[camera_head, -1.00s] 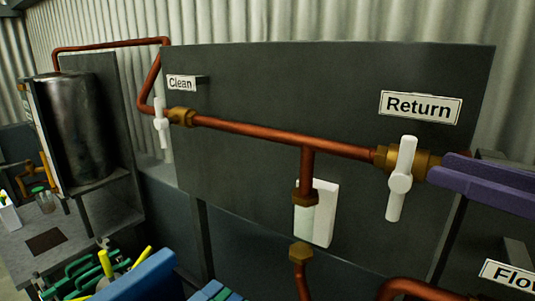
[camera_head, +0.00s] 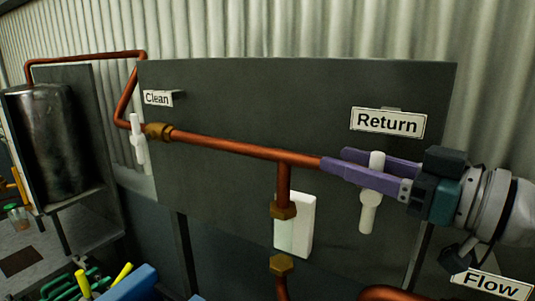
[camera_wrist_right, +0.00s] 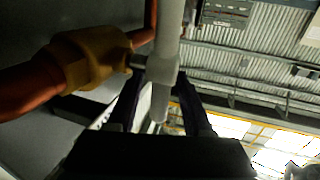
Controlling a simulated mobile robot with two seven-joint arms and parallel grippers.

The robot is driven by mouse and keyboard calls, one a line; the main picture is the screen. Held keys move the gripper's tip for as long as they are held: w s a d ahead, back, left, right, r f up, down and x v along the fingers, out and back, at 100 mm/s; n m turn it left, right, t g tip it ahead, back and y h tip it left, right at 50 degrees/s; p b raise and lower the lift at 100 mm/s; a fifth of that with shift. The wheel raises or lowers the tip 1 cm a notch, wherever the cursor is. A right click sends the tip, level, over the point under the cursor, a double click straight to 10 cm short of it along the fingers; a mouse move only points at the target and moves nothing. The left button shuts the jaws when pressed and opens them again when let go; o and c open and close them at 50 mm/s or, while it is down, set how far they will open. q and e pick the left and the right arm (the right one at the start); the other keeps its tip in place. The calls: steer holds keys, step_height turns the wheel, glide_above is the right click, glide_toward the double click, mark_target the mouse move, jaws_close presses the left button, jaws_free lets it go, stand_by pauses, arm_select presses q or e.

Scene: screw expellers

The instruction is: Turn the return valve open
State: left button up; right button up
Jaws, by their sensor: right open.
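The return valve's white handle (camera_head: 369,212) stands nearly upright on the copper pipe, below the "Return" sign (camera_head: 388,122). My right gripper (camera_head: 335,162) comes in from the right, its purple fingers open, with the upper part of the handle between them. The fingers hide the handle's middle and the brass valve body in the head view. In the right wrist view the white handle (camera_wrist_right: 165,70) lies between the dark fingers (camera_wrist_right: 165,105), beside the brass fitting (camera_wrist_right: 88,57). I cannot tell whether a finger touches it. My left gripper is not in view.
The clean valve's white handle (camera_head: 139,140) is upright at the left of the dark panel (camera_head: 230,95). A copper pipe (camera_head: 235,146) runs between the valves. A "Flow" sign (camera_head: 492,284) is below my right arm. A metal tank (camera_head: 50,145) stands far left.

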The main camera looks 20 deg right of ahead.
steer(key=shift+w, duration=0.1)
steer(key=shift+c, duration=0.2)
jaws_close()
steer(key=shift+a, duration=0.1)
stand_by(0.4)
